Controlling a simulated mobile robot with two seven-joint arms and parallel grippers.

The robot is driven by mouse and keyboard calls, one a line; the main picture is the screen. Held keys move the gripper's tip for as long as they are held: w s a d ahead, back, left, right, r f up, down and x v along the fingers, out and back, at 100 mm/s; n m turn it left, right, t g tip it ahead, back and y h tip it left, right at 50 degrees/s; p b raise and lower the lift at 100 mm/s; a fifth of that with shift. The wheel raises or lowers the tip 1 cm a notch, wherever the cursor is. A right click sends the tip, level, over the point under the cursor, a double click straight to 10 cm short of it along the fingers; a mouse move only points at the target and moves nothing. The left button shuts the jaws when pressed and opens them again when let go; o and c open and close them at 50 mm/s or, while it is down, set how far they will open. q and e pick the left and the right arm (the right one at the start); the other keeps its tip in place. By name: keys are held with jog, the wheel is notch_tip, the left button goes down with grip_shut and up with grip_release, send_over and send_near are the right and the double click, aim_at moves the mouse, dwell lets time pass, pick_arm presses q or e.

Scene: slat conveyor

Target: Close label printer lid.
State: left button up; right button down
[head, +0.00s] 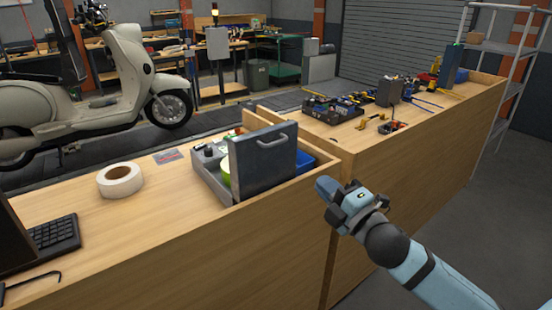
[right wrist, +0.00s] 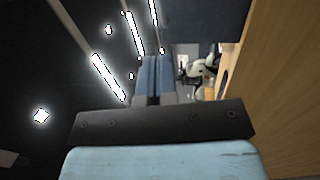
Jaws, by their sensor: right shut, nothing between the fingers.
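The label printer (head: 212,180) is a grey box on the near wooden bench, with its grey lid (head: 262,158) standing upright and open. A light bar handle (head: 272,141) sits near the lid's top edge. Small items and a white-green roll (head: 225,172) show inside, partly hidden by the lid. My right gripper (head: 322,187) is shut and empty, just right of the lid and apart from it, by the bench end. Its closed blue fingers (right wrist: 155,78) point away in the right wrist view. My left gripper is not in view.
A tape roll (head: 120,180), a keyboard (head: 52,236) and a blue bin (head: 303,162) are on the near bench. A second bench (head: 430,135) behind holds a tray of tools (head: 335,108). A scooter (head: 90,90) stands at the left. Bare bench top lies in front of the printer.

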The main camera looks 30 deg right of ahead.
aim_at(280, 143)
jog(key=p+x, duration=0.2)
jog(key=x, duration=1.2)
jog(key=shift+p, duration=0.35)
jog(key=shift+d+f, duration=0.1)
